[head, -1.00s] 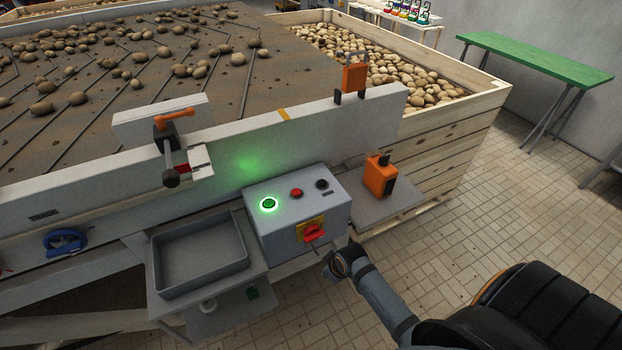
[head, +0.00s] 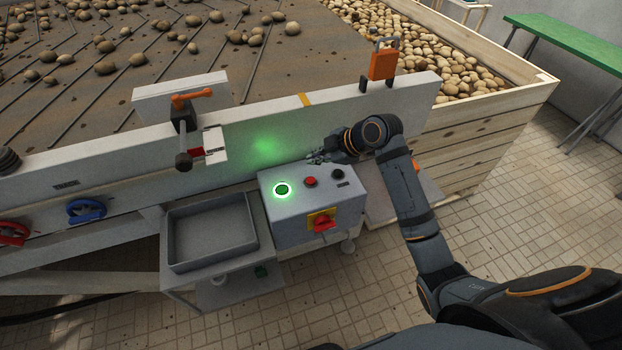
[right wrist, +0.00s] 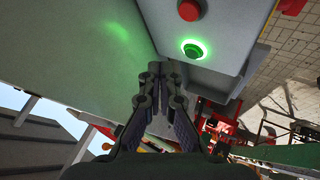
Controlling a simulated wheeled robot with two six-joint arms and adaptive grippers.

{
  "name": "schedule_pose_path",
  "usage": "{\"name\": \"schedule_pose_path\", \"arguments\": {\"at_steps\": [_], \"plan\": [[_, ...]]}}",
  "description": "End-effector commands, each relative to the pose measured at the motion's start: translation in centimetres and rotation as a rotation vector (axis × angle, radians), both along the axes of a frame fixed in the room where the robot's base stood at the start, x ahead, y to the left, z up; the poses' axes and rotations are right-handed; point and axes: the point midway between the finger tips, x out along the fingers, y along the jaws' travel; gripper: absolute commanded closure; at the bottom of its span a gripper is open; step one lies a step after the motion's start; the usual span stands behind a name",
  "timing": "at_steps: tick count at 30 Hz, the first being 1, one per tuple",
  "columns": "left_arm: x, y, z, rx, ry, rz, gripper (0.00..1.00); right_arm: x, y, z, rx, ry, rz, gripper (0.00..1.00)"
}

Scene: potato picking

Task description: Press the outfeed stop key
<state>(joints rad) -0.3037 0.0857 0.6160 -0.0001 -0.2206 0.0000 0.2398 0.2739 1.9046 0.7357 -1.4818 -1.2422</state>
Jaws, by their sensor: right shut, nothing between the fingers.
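The grey control box (head: 340,212) stands at the front of the conveyor. On its top are a green lit key (head: 282,189), a red key (head: 310,182) and a black knob (head: 338,174). A red rotary switch (head: 322,222) on a yellow plate is on its front. My right gripper (head: 312,158) is shut and empty, above the back edge of the box, behind the red key. In the right wrist view the shut fingers (right wrist: 160,75) point toward the box edge, with the green key (right wrist: 193,50) and red key (right wrist: 189,10) ahead to the right. My left gripper is not in view.
A white side rail (head: 260,130) runs just behind the box. An orange padlock-shaped block (head: 384,65) sits on it, and an orange-handled clamp (head: 184,125) stands to the left. An empty grey tray (head: 210,262) is left of the box. A wooden potato crate (head: 500,115) is at right.

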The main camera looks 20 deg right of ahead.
Motion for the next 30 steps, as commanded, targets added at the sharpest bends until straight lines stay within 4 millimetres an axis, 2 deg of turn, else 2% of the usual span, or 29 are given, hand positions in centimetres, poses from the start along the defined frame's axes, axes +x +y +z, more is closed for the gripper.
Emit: {"name": "schedule_pose_path", "arguments": {"at_steps": [1, 5, 17, 23, 30], "plan": [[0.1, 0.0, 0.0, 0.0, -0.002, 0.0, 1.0, 0.6, 0.0, 0.8, -0.004, -0.024, 0.028, 1.0], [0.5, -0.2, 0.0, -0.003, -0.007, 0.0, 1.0, 1.2, 0.2, 1.8, -0.009, -0.059, 0.071, 1.0], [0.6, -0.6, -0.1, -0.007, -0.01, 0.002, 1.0, 1.3, 0.2, 1.6, -0.009, -0.062, 0.076, 1.0], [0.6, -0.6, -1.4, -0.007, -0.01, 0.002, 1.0, 1.3, 0.2, 0.2, -0.01, -0.061, 0.074, 1.0], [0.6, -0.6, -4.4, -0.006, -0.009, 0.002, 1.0, 1.2, 0.2, -3.2, -0.009, -0.061, 0.074, 1.0]]}}
